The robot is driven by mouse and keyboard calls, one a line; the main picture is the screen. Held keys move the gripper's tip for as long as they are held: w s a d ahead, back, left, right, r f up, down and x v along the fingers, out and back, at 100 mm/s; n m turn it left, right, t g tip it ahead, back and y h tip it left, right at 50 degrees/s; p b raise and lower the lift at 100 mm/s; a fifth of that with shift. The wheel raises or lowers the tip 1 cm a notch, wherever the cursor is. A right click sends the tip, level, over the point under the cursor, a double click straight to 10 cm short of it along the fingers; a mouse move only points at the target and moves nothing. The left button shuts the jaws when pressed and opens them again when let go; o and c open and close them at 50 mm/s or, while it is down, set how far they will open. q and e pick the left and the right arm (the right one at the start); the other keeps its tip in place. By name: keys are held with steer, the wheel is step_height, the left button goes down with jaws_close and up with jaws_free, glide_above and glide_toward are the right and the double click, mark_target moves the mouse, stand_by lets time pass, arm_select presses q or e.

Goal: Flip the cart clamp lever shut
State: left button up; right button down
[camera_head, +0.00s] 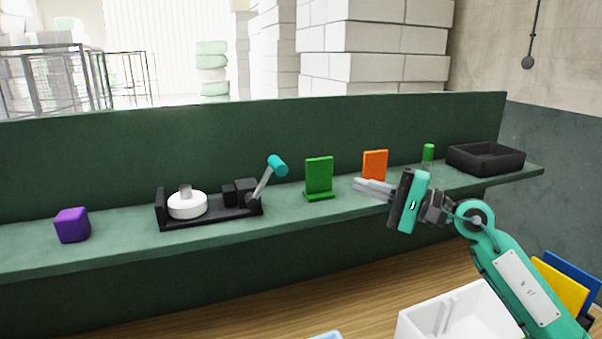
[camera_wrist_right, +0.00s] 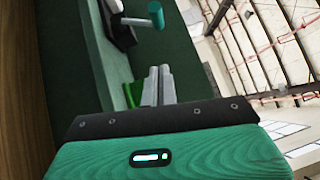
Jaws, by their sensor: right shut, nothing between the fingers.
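The cart clamp is a black base (camera_head: 215,216) on the green shelf, with a white round piece (camera_head: 187,205) at its left and a black block (camera_head: 240,192) at its right. Its lever has a grey rod and a teal knob (camera_head: 278,166), and it stands up, tilted to the right. The knob also shows at the top of the right wrist view (camera_wrist_right: 156,15). My right gripper (camera_head: 357,186) is shut and empty, right of the lever and apart from it, pointing left in front of the orange plate. It shows in the right wrist view (camera_wrist_right: 160,72). My left gripper is not in view.
A green upright plate (camera_head: 319,177) stands between lever and gripper. An orange plate (camera_head: 375,165), a green cylinder (camera_head: 428,153) and a black tray (camera_head: 486,158) are to the right. A purple cube (camera_head: 72,225) is at left. A white bin (camera_head: 460,312) is below the shelf (camera_head: 120,229).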

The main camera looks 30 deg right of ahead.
steer(key=s+a+p+x, duration=0.1)
steer(key=a+p+x, duration=0.1)
steer(key=p+x, duration=1)
steer(key=shift+a+r, duration=0.25)
steer(key=shift+a, duration=0.15)
steer(key=shift+w, duration=0.15)
stand_by(0.4)
